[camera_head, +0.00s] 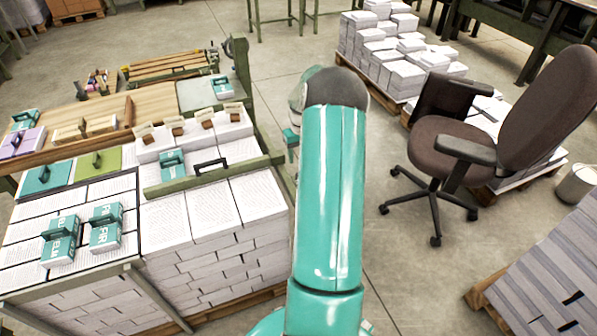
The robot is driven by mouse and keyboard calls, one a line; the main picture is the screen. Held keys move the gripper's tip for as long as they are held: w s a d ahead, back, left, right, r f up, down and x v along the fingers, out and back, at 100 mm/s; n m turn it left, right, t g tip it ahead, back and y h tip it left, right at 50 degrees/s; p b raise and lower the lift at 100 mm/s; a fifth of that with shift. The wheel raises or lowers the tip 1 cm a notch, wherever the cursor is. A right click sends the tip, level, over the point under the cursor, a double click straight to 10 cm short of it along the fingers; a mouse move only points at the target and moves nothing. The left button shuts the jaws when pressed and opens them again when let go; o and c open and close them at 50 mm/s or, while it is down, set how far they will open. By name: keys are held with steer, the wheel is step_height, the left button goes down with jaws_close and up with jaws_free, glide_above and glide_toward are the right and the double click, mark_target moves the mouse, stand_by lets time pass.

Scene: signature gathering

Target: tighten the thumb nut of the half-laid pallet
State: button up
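A part-stacked pallet (405,103) at the upper right holds white paper stacks of uneven height. I cannot tell whether it is the half-laid one, as another low pallet (500,187) lies partly behind the chair. I cannot make out a thumb nut on either. My teal arm rises through the middle of the view and hides the floor behind it. The end of my gripper (291,138) shows only in part, left of the arm's dark top, near the right end of the left bench. Its fingers are too hidden to read.
A brown office chair (437,137) stands right of my arm. A bench with paper stacks (208,212), teal-labelled blocks (105,236) and a green bar (215,174) fills the left. A grey stack (555,265) and a bucket (577,185) are at right. Floor (405,270) between is clear.

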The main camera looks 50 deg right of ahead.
step_height(320, 180, down, 9)
steer(key=shift+r, duration=0.2)
steer(key=shift+c, duration=0.3)
steer(key=c, duration=0.9)
